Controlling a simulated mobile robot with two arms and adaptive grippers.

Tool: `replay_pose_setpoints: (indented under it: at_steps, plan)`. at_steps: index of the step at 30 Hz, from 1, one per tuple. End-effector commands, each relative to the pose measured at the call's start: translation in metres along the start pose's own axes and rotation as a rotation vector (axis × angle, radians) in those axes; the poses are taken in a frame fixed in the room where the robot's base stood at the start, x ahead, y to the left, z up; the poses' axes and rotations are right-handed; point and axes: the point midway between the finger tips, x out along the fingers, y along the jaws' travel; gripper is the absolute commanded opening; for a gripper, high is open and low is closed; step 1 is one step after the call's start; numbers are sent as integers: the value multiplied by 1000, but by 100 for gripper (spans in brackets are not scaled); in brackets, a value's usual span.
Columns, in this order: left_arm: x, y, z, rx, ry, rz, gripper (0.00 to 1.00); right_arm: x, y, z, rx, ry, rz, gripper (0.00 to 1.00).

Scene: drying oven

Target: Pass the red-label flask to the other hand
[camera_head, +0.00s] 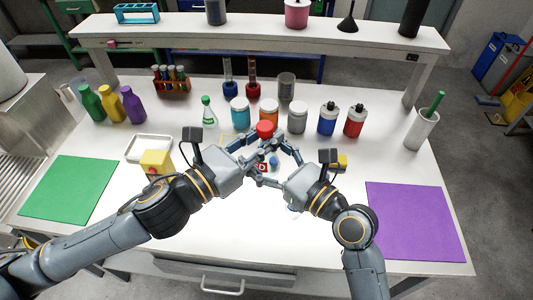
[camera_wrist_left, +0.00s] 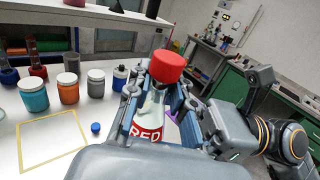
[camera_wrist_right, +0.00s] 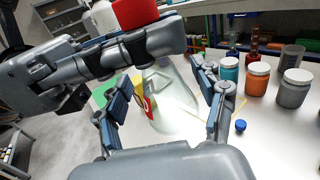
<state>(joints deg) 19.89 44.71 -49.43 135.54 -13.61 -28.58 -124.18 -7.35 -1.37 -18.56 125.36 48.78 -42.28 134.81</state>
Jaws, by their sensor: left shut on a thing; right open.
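The red-label flask has a red cap (camera_head: 265,128), a clear conical glass body (camera_wrist_right: 172,100) and a label reading RED (camera_wrist_left: 147,133). My left gripper (camera_head: 252,142) is shut on the flask near its neck, just under the cap. The flask also shows between its fingers in the left wrist view. My right gripper (camera_wrist_right: 165,108) is open, with one finger on each side of the glass body, below the left fingers. I cannot tell whether its fingers touch the glass. In the head view the two grippers hide most of the flask.
A small blue cap (camera_wrist_right: 240,125) lies on the table near the right gripper. A yellow outlined square (camera_wrist_left: 55,140) is marked on the tabletop. Several jars, including a teal one (camera_head: 240,112), stand behind. A green mat (camera_head: 68,188) and a purple mat (camera_head: 415,220) lie at the sides.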

Motion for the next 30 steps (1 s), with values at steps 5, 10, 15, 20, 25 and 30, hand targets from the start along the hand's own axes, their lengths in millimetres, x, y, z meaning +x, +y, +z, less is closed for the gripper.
replay_pose_setpoints:
  at_steps: [5, 10, 15, 20, 25, 30]
  plan:
    - [0, 0, 0, 0, -1, 0, 0, 0, 0, 0, 0, 0, 0, 37]
    - [0, 0, 0, 0, -1, 0, 0, 0, 1, 0, 1, 1, 3, 11]
    - [0, 0, 1, 0, -2, 0, 42, 0, 2, 0, 2, 0, 4, 11]
    - [0, 0, 0, 0, -1, 0, 49, 0, 1, 0, 1, 0, 2, 11]
    - [0, 0, 1, 0, -1, 0, 49, 0, 0, 0, 0, 0, 1, 11]
    - [0, 0, 14, 4, -6, -1, 49, 0, 0, 0, 0, 0, 0, 10]
